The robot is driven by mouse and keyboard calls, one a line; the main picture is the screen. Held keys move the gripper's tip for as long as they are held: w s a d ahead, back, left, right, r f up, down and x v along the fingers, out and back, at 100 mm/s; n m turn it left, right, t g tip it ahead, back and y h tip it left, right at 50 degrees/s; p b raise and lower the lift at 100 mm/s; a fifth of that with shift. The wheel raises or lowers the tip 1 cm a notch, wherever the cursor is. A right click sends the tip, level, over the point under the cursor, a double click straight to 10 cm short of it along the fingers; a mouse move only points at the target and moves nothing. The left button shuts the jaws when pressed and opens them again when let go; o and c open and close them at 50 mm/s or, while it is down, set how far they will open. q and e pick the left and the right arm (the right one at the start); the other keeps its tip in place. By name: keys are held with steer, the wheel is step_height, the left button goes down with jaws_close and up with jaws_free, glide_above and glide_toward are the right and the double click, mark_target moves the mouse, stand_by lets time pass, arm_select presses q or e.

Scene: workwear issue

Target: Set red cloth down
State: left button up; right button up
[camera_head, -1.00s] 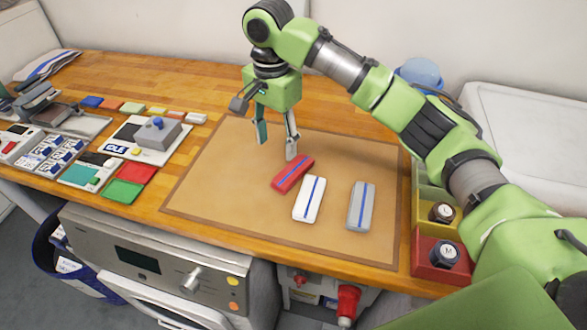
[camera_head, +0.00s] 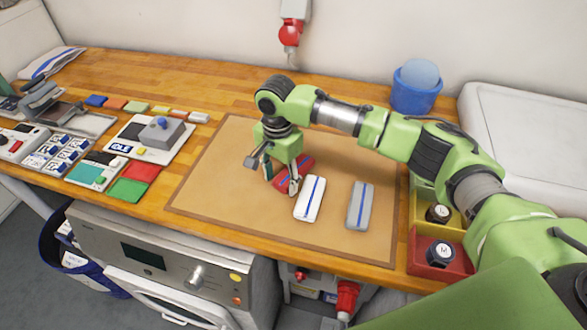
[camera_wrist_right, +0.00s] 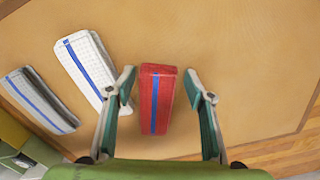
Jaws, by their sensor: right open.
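The red cloth (camera_head: 306,165) is a folded bar with a blue stripe, lying on the brown mat (camera_head: 240,205). My right gripper (camera_head: 281,186) is low over it, partly hiding it in the head view. In the right wrist view the red cloth (camera_wrist_right: 155,98) lies between the two open fingers of my right gripper (camera_wrist_right: 162,92), with a gap on each side. A white folded cloth (camera_head: 309,199) with a blue stripe lies just right of it, and a grey one (camera_head: 360,205) farther right. My left gripper is not in view.
A yellow bin (camera_head: 424,192) and a red bin (camera_head: 463,266) holding dark round items stand right of the mat. A blue bucket (camera_head: 415,97) stands behind. Cards, patches and a grey device (camera_head: 166,132) fill the left side. The mat's left part is clear.

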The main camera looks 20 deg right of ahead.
steer(key=c, duration=1)
steer(key=shift+r, duration=0.1)
